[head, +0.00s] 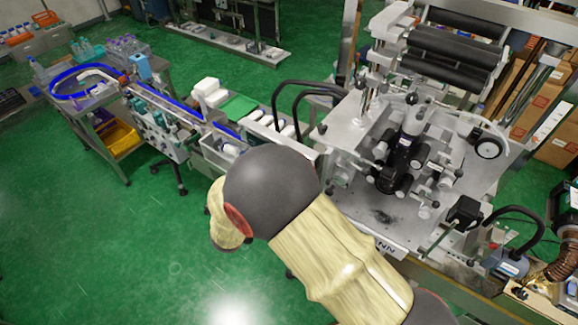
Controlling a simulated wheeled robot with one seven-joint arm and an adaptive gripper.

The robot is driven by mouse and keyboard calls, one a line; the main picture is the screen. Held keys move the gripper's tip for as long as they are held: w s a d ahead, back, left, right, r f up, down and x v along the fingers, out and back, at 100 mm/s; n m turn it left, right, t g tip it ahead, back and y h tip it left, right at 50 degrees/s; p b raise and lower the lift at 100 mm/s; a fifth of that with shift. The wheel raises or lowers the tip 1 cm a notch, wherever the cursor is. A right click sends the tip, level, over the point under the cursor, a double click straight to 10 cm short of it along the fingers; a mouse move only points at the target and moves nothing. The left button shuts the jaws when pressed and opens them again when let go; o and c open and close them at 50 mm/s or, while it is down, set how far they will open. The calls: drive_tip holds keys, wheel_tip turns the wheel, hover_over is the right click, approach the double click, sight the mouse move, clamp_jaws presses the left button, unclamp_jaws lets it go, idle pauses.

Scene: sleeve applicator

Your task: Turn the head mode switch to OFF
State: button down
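The sleeve applicator (345,130) stands at the right, a metal machine with dark rollers on top and a black cylindrical head unit (400,160) over its plate. I cannot make out the head mode switch or its setting. A black box (466,212) is mounted at the machine's front right edge, and I cannot tell what it is. My arm, in a beige cover with a dark rounded joint, crosses the lower middle in front of the machine. My gripper does not show; the visible arm bends away at the left of the dark joint.
A conveyor (185,108) with blue edges runs from the machine to a blue-rimmed round table (85,85) at the left. A yellow bin (117,138) sits below it. Cardboard boxes (555,125) stand at the right. The green floor (90,240) is clear at lower left.

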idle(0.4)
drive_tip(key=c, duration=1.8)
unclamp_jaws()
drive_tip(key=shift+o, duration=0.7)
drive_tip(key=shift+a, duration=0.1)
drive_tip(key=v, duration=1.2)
